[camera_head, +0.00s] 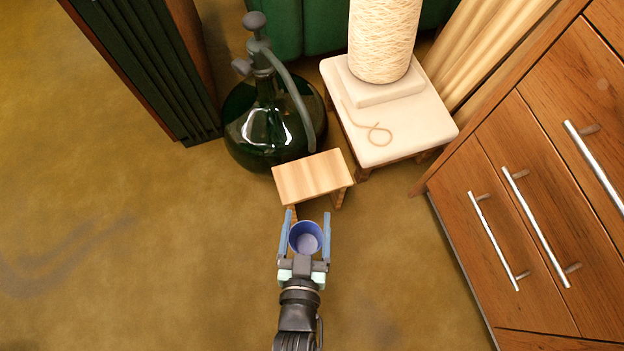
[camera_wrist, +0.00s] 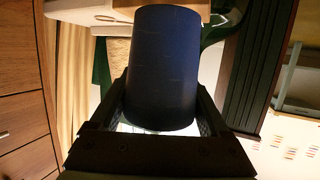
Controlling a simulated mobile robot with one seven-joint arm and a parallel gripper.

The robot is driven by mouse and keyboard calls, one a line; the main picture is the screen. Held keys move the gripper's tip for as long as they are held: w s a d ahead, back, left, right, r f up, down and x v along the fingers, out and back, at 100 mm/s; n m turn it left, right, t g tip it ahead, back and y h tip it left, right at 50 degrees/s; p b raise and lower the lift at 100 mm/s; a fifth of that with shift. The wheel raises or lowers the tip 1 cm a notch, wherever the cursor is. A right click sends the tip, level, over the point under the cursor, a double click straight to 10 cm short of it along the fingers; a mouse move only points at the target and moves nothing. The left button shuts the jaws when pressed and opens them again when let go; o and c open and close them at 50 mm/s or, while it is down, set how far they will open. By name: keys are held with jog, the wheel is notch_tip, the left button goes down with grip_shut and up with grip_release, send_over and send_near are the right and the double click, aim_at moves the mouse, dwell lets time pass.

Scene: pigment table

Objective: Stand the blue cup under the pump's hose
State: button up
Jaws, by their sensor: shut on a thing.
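The blue cup (camera_head: 306,238) is between the fingers of my gripper (camera_head: 307,222), which is shut on it. In the head view the cup's open mouth faces up toward the camera. In the wrist view the cup (camera_wrist: 163,70) fills the middle, between the dark fingers of my gripper (camera_wrist: 165,112). The pump (camera_head: 258,45) sits on top of a dark green glass demijohn (camera_head: 262,130). Its grey hose (camera_head: 297,100) curves down to the right and ends above the back of a small wooden stool (camera_head: 312,176). The cup is in front of the stool, apart from the hose.
A cream side table (camera_head: 425,128) with a white scratching post (camera_head: 384,40) and a loose cord stands behind right. A wooden drawer cabinet (camera_head: 530,220) is at the right, and a dark slatted panel (camera_head: 150,70) at the back left. The floor at left is clear.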

jog(key=shift+f, duration=0.55)
jog(key=shift+w+f+b, duration=0.1)
jog(key=shift+w+b, duration=0.25)
jog(key=w+b, duration=0.2)
jog(key=w, duration=0.3)
jog(key=w+d+b, duration=0.1)
jog(key=w+b, duration=0.1)
jog(key=w, duration=0.4)
jog(key=w+b, duration=0.2)
jog(key=w, duration=0.4)
jog(key=shift+w+d, duration=0.15)
jog(key=shift+w, duration=0.05)
notch_tip(320, 180, down, 3)
jog(key=b, duration=0.3)
jog(key=shift+s+f, duration=0.15)
jog(key=shift+f, duration=0.2)
jog(key=o, duration=1.3)
jog(key=shift+r, duration=0.15)
